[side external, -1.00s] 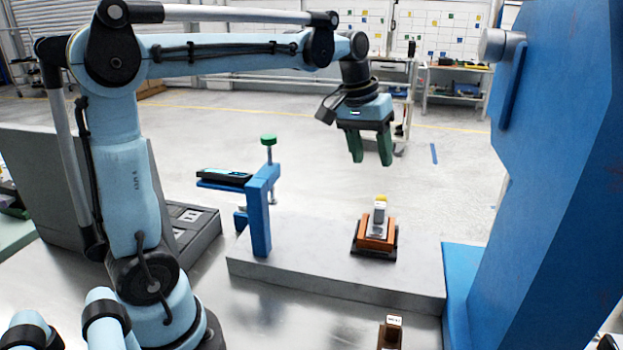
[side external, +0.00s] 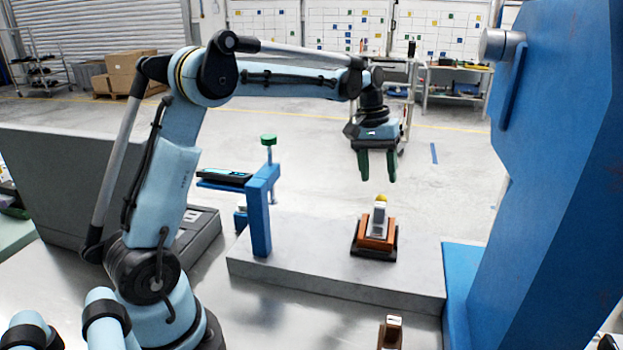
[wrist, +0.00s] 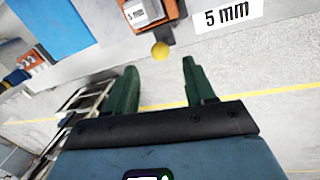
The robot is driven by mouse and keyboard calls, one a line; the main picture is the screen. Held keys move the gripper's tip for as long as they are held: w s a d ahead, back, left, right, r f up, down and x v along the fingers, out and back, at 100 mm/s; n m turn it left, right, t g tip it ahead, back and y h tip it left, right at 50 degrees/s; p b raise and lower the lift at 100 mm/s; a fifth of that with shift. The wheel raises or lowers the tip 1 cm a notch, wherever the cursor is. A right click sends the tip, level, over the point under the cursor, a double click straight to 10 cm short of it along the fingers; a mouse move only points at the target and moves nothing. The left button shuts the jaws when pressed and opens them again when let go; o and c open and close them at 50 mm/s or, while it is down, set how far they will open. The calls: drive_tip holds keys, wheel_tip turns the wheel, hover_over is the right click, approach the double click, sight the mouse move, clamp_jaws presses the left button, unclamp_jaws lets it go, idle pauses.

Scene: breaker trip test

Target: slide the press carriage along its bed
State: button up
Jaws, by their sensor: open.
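The press carriage (side external: 376,240) is a small orange-brown block on a dark base, with a grey-white piece and a yellow knob (side external: 381,198) on top. It sits on the grey bed (side external: 310,262). In the wrist view the carriage (wrist: 168,10) is at the top edge, partly cut off, with the yellow knob (wrist: 160,50) below it. My gripper (side external: 377,180) has green fingers that are apart and empty. It hangs above the carriage and does not touch it. In the wrist view the gripper (wrist: 156,80) points toward the knob, with the knob beyond the fingertips.
A blue clamp stand (side external: 260,210) with a green knob stands at the bed's left end. A large blue press frame (side external: 560,160) rises at the right. A second small brown block (side external: 390,334) is at the front. A "5 mm" label (wrist: 227,15) shows beside the carriage.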

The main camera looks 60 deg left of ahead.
drive_tip(key=f, duration=0.3)
drive_tip(key=d+f, duration=0.1)
drive_tip(key=f, duration=0.1)
drive_tip(key=shift+w+f, duration=0.3)
clamp_jaws()
